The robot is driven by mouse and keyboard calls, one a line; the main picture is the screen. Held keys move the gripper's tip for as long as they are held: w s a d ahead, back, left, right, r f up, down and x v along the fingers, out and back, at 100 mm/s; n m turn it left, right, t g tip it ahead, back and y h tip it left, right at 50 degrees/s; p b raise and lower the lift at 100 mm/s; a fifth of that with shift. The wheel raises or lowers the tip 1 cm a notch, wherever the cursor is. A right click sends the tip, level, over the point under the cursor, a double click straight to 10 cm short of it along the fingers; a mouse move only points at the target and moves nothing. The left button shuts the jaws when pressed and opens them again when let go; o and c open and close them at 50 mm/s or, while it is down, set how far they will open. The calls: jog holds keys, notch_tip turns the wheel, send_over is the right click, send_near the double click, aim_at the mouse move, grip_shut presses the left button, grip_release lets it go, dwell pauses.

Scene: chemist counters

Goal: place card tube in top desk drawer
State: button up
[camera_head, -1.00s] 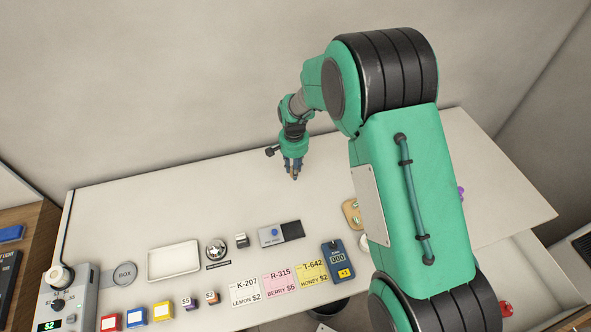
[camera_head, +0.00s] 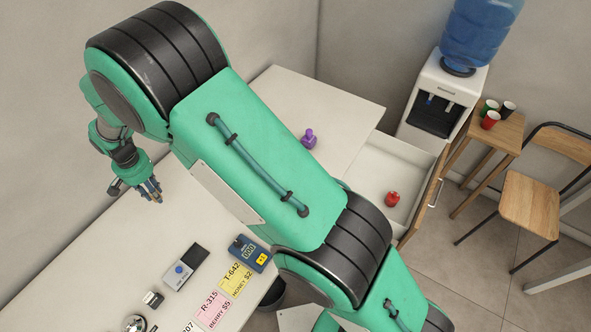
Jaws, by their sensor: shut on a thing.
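My gripper (camera_head: 151,192) is at the left, above the white counter, pointing down. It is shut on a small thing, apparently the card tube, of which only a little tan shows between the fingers. The top desk drawer (camera_head: 366,170) is pulled open at the right, white inside with a wooden front. A red object (camera_head: 392,199) lies in it. My arm crosses the middle of the view and hides part of the desk and the drawer's near end.
A purple object (camera_head: 308,140) stands on the desk top (camera_head: 340,105) behind the drawer. Price cards (camera_head: 236,279), a blue counter device (camera_head: 250,252) and a card reader (camera_head: 181,273) lie on the counter. A water cooler (camera_head: 440,95), a stool and a chair (camera_head: 528,205) stand at the right.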

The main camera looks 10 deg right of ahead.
jog(key=w+d+m+b, duration=0.1)
jog(key=w+d+m, duration=0.2)
jog(key=w+d, duration=0.9)
jog(key=w+d+m+b, duration=0.1)
jog(key=w+d+m, duration=0.2)
jog(key=w+d, duration=0.9)
jog(key=w+d+m+b, duration=0.2)
jog(key=d+m, duration=0.4)
jog(key=d, duration=3.3)
jog(key=s+d+m+b, duration=0.1)
jog(key=s+d+m, duration=0.3)
jog(key=d, duration=1)
jog(key=s+d+m, duration=0.1)
jog(key=s+d, duration=0.4)
jog(key=d, duration=0.9)
jog(key=s+d+m+b, duration=0.1)
jog(key=s+d+m, duration=0.3)
jog(key=d, duration=1.1)
notch_tip(320, 180, down, 25)
jog(key=n, duration=0.1)
jog(key=shift+s+a+r+n, duration=0.15)
jog(key=shift+s+a+n, duration=0.15)
jog(key=shift+s+a, duration=0.1)
